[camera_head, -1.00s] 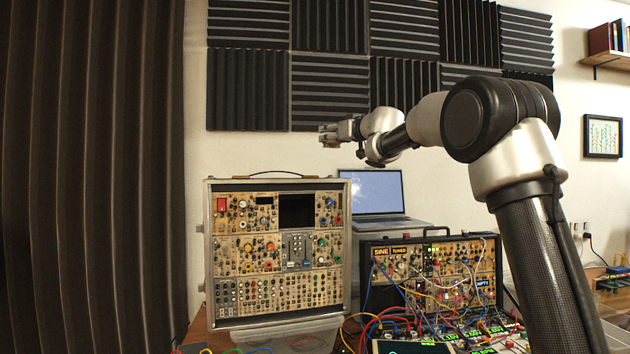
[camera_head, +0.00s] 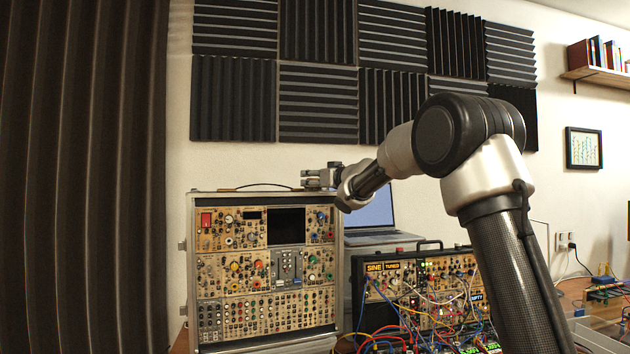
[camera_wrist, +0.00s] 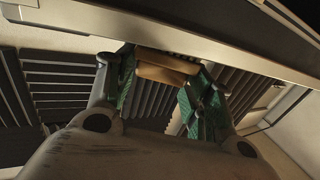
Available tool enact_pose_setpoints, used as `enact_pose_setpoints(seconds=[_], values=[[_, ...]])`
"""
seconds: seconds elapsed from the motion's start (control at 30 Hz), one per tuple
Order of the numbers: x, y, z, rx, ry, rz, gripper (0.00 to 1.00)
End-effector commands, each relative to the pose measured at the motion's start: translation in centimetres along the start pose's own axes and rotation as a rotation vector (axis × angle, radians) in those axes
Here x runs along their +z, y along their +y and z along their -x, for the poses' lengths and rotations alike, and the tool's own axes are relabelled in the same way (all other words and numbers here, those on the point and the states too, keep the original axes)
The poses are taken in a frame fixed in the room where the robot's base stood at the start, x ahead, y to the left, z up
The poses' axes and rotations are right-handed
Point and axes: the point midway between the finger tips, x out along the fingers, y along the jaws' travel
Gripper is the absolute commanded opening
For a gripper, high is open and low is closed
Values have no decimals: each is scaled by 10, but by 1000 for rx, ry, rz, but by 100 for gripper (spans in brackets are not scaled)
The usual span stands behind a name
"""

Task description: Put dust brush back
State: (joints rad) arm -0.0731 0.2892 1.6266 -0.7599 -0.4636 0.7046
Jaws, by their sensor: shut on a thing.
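My gripper (camera_head: 316,178) is just above the top right corner of the large synth case (camera_head: 188,270) in the head view. In the wrist view, its green-padded fingers (camera_wrist: 160,90) are shut on a tan wooden block, which I take to be the dust brush (camera_wrist: 165,68). Its bristles cannot be made out. In the head view the brush is too small to tell from the fingers. A pale metal edge, likely of the case, crosses the top of the wrist view close to the brush; I cannot tell whether they touch.
The large case has a dark handle (camera_head: 262,186) on top. A laptop (camera_head: 372,208) stands behind my gripper. A smaller synth case (camera_head: 395,262) with many patch cables is to the right. Ribbed foam panels (camera_head: 318,100) cover the wall; the air above the case is free.

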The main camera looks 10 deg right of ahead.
Motion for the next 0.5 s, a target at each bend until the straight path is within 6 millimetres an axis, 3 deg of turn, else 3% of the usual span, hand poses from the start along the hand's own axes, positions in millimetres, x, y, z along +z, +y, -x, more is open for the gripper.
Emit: enact_pose_setpoints(seconds=[0.3,0.33,0.43,0.5], values=[[2,0,0,0,1,0,25],[2,0,0,0,1,0,54],[2,0,0,0,1,0,72],[2,0,0,0,1,0,74]])
